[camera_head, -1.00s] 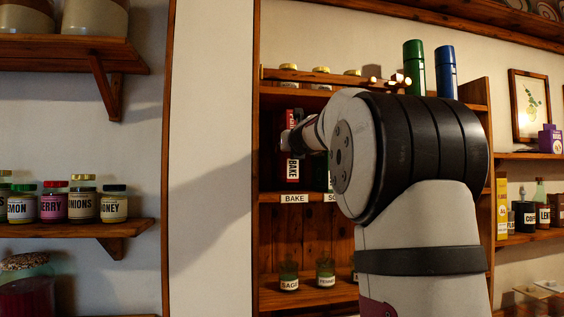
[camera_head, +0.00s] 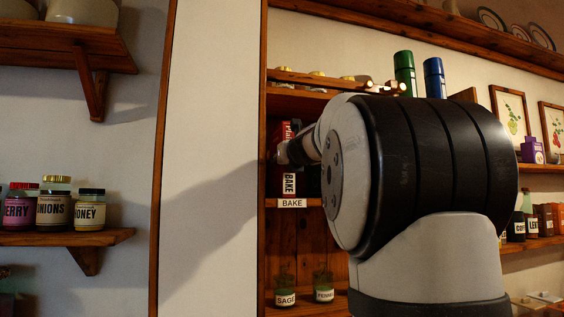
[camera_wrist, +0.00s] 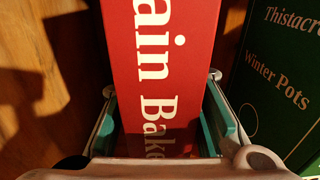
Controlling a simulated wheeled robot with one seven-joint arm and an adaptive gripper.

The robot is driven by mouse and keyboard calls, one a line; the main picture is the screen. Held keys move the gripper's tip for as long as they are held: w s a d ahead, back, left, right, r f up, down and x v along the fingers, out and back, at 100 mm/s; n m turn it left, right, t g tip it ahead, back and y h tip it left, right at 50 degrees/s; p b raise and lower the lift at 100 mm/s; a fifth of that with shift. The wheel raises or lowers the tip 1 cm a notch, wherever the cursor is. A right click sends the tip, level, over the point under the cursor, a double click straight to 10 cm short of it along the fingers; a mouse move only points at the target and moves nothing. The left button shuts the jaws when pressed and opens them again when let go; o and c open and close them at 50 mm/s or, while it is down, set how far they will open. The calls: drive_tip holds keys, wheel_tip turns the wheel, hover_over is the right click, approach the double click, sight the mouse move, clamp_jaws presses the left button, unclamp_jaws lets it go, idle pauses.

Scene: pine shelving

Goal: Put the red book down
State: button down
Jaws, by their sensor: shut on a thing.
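The red book (camera_wrist: 165,60), with white spine lettering, stands upright between the fingers of my gripper (camera_wrist: 163,125) in the wrist view. The teal finger pads press on both its sides. In the head view the red book (camera_head: 287,180) is on the shelf level above the BAKE label (camera_head: 291,203), partly hidden behind my wrist. I cannot tell whether its lower edge touches the shelf board. A green book (camera_wrist: 280,80), lettered "Winter Pots", stands just right of the gripper in the wrist view.
The pine shelf's left upright (camera_head: 263,120) is close to the book. Jars labelled SAGE (camera_head: 285,297) and another stand on the shelf below. My arm hides the shelf's right part.

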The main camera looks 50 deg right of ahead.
drive_tip(key=c, duration=1.2)
unclamp_jaws()
drive_tip(key=shift+r, duration=0.1)
drive_tip(key=b+v, duration=0.2)
drive_tip(key=v, duration=1)
